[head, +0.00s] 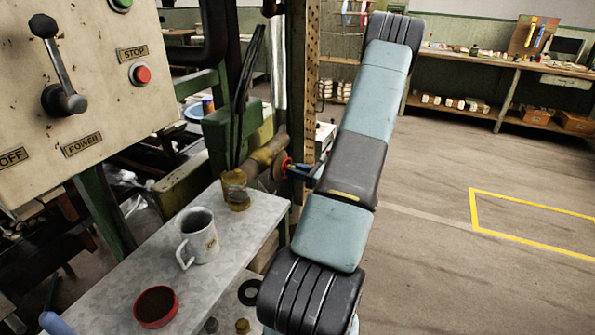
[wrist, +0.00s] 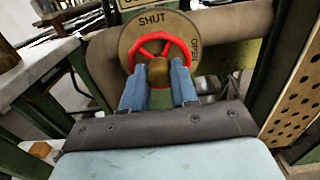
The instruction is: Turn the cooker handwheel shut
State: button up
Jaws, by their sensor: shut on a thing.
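The red cooker handwheel (wrist: 161,37) sits in front of a round brown plate (wrist: 128,42) on a thick pipe in the wrist view. The plate reads SHUT at the top and has another label, partly hidden, at the right. My gripper (wrist: 159,76) has its two blue fingers at the lower part of the wheel, one on each side, shut on it. In the head view the handwheel (head: 285,167) is small, at the end of my blue fingers, partly hidden beside my arm.
A perforated post (wrist: 298,98) is close on the right. Open floor (head: 450,260) lies right of my arm.

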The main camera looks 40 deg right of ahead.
jog(key=m, duration=0.5)
jog(key=shift+d, duration=0.1)
grip_shut()
jog(key=m, duration=1.7)
jog(key=o, duration=0.9)
grip_release()
jog(key=shift+c, duration=0.2)
jog(key=shift+s, duration=0.1)
jog(key=v, duration=0.6)
jog(key=shift+s, duration=0.4)
